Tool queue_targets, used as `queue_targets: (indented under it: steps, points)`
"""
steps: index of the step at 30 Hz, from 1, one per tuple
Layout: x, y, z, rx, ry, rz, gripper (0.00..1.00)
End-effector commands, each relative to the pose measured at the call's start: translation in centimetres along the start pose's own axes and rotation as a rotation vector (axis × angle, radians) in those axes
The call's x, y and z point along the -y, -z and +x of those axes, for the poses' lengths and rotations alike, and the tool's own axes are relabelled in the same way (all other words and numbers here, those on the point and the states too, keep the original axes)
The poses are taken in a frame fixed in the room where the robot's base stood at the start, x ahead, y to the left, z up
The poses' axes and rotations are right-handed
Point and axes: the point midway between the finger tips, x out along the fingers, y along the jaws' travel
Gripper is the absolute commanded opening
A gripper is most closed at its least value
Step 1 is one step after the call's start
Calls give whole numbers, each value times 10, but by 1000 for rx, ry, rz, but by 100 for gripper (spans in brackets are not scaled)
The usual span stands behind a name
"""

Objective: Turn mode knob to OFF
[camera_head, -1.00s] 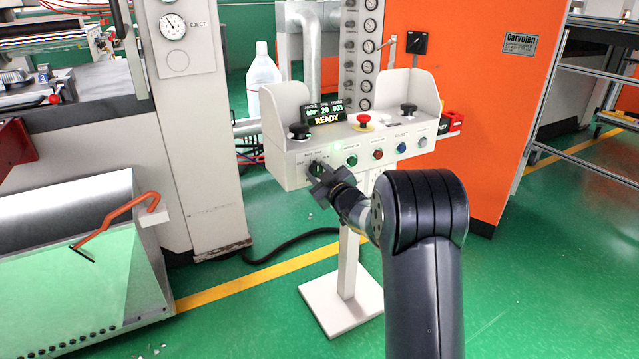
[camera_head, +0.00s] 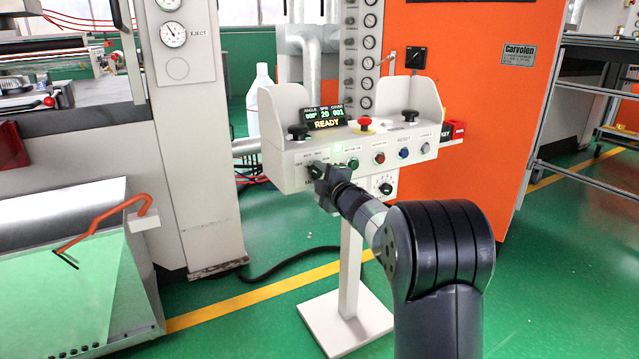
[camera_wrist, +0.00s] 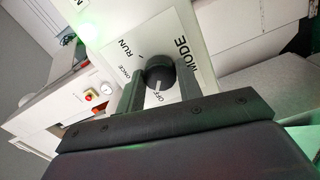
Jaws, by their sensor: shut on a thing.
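The mode knob (camera_wrist: 160,72) is a round dark knob on a white plate marked MODE, ONCE, RUN and OFF, seen in the wrist view. A pale line on its lower side points toward the OFF lettering. My gripper (camera_wrist: 159,76) has one finger on each side of the knob and is shut on it. In the head view my gripper (camera_head: 322,179) is at the lower left of the control box front (camera_head: 295,176), and its fingers and wrist largely hide the knob there.
The white control box carries a READY display (camera_head: 326,120), a red mushroom button (camera_head: 365,122), several coloured buttons and a dial (camera_head: 384,187) right of my gripper. A white bottle (camera_head: 262,85) stands behind. An orange machine (camera_head: 480,110) is at right.

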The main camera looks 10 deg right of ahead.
Motion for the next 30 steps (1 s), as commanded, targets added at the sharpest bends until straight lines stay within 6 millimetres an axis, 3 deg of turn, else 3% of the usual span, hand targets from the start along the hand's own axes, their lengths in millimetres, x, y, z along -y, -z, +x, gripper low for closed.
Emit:
queue_targets:
  steps: [9, 26, 27, 30]
  points:
    - [1, 0, 0, -4, 0, -129, 11]
    - [0, 0, 0, -5, 0, -158, 11]
    - [0, 0, 0, -5, 0, -158, 36]
    - [0, 0, 0, -5, 0, -157, 45]
